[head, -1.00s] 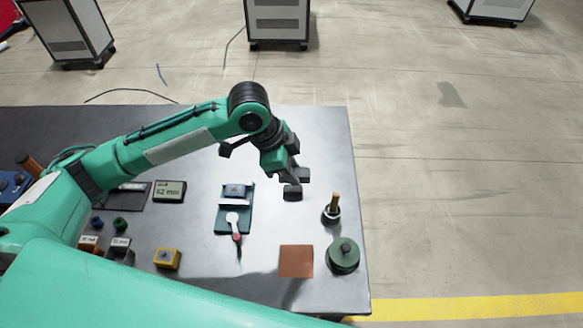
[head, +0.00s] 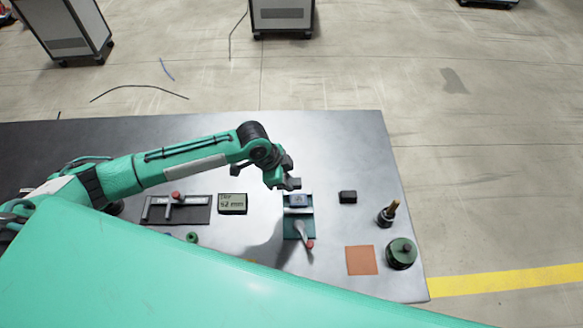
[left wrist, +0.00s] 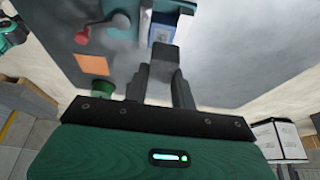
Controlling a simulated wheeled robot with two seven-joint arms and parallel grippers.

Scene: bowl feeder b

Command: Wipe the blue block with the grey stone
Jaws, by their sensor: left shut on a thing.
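The blue block (head: 298,200) sits between pale jaws of a small teal vise (head: 291,228) on the dark table. My left gripper (head: 280,175) is shut on the grey stone (head: 292,184), a small dark grey piece. In the left wrist view the stone (left wrist: 163,62) lies between the fingers. The stone is over or just behind the blue block; I cannot tell whether they touch. My right gripper is not in view.
A small dark block (head: 348,197) lies right of the vise. An orange pad (head: 361,260), a green round part (head: 401,254) and a dark cup with a wooden handle (head: 388,213) are at the right. A display (head: 232,203) stands left. The table's back right is clear.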

